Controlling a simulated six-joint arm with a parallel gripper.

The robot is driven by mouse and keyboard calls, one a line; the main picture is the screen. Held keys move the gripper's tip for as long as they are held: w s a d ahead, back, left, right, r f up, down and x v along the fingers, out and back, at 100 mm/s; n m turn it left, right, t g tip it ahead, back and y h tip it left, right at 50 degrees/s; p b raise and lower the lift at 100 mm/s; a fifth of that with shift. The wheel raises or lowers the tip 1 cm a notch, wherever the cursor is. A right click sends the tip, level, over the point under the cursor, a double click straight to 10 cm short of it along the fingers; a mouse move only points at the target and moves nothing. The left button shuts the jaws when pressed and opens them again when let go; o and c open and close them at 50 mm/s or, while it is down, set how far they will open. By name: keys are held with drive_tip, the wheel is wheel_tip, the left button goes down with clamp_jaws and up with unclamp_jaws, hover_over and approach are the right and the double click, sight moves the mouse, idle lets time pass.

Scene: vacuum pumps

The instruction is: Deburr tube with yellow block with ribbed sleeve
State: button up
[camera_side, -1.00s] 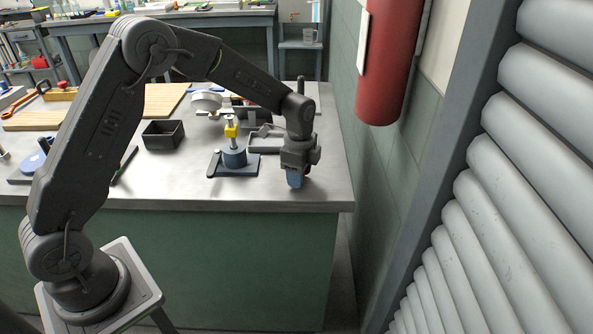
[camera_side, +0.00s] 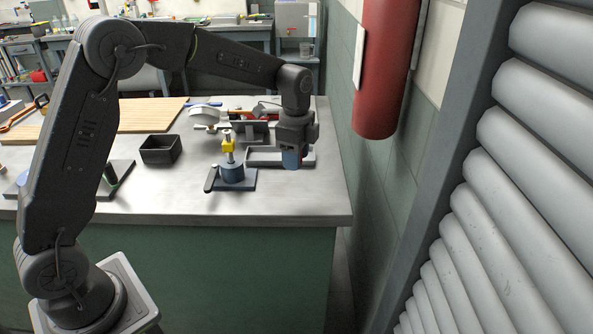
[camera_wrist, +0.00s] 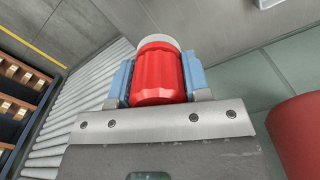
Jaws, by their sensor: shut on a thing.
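A red ribbed sleeve (camera_wrist: 158,76) with a pale rounded end fills the gap between the blue fingers of my gripper (camera_wrist: 158,82) in the wrist view. My gripper is shut on it. In the side view my gripper (camera_side: 291,160) points down in front of the grey tray, and the sleeve is hidden there. To its left, a fixture with a round blue base (camera_side: 232,173) stands on a dark plate. A yellow block (camera_side: 228,145) sits around an upright metal tube (camera_side: 228,157) above that base. My gripper is apart from the fixture.
A black open box (camera_side: 160,150) stands left of the fixture. The grey tray (camera_side: 262,161) is behind and beside my gripper. A wooden board (camera_side: 120,116) lies at the back left. A red cylinder (camera_side: 385,65) hangs on the wall at right. The front of the bench is clear.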

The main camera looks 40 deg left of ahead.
drive_tip(key=s+a+r, duration=0.3)
drive_tip(key=a+r, duration=0.4)
drive_tip(key=a, duration=0.2)
wheel_tip(320, 180, up, 5)
hover_over(229, 132)
drive_tip(key=shift+d+f, duration=0.1)
drive_tip(key=shift+f, duration=0.1)
drive_tip(key=shift+f, duration=0.15)
drive_tip(key=shift+f, duration=2.25)
drive_tip(key=shift+f, duration=1.65)
